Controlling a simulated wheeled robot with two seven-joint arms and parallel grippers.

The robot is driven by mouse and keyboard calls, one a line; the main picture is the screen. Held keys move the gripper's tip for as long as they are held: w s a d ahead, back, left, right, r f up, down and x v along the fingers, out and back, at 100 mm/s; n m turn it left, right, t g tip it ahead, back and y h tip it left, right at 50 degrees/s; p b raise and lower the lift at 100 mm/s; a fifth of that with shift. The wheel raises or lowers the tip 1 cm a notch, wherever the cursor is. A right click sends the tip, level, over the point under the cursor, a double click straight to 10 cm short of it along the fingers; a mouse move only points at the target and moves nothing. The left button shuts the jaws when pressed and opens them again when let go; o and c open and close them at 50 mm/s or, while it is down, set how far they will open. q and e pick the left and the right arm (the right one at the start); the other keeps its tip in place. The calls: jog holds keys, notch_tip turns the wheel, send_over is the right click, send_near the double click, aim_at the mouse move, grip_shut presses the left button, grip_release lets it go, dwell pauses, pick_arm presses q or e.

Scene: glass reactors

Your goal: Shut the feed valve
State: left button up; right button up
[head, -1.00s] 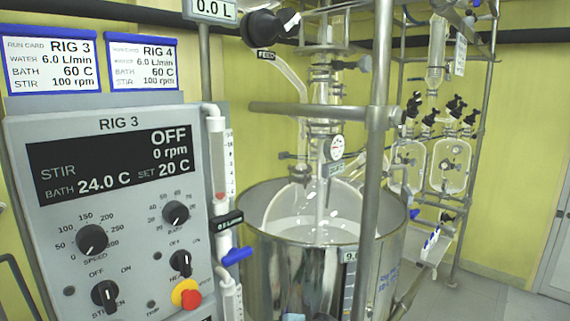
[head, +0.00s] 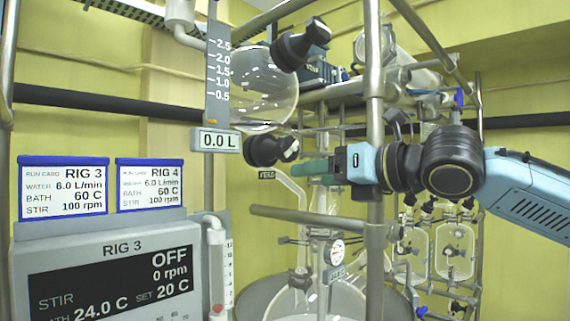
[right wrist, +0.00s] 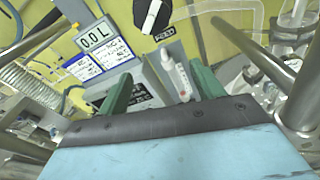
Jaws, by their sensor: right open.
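The feed valve's black knob (head: 268,150) has a white pointer mark and a FEED label just below it. It sits on the glass line below the round glass vessel. In the right wrist view the knob (right wrist: 150,14) shows at the top edge, partly cut off, with its FEED label beneath. My right gripper (head: 303,168) has come in from the right, with its green fingers just right of and slightly below the knob, apparently apart from it. In the right wrist view the two green fingers of my right gripper (right wrist: 162,85) are spread and empty. My left gripper is not in view.
A second black knob (head: 298,45) is above, beside the round glass vessel (head: 262,90). A vertical steel post (head: 375,110) stands beside my right gripper, and a horizontal steel bar (head: 310,215) runs below. The RIG 3 panel (head: 115,265) reads OFF; the level display (head: 216,141) reads 0.0 L.

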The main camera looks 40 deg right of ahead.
jog(key=n+t, duration=0.1)
send_near(292, 146)
jog(key=w+p, duration=0.2)
jog(key=w, duration=0.1)
jog(key=w+p, duration=0.3)
jog(key=w+a+p, duration=0.1)
jog(key=w+p, duration=0.2)
jog(key=shift+w+a+f, duration=0.1)
jog(key=shift+w+f, duration=0.05)
jog(key=shift+w, duration=0.05)
jog(key=shift+w+p, duration=0.65)
jog(key=shift+p, duration=0.05)
jog(key=shift+w+a+f+p, duration=0.1)
jog(key=shift+w+f+p, duration=0.2)
jog(key=shift+w, duration=0.25)
jog(key=shift+c, duration=0.5)
jog(key=c, duration=0.9)
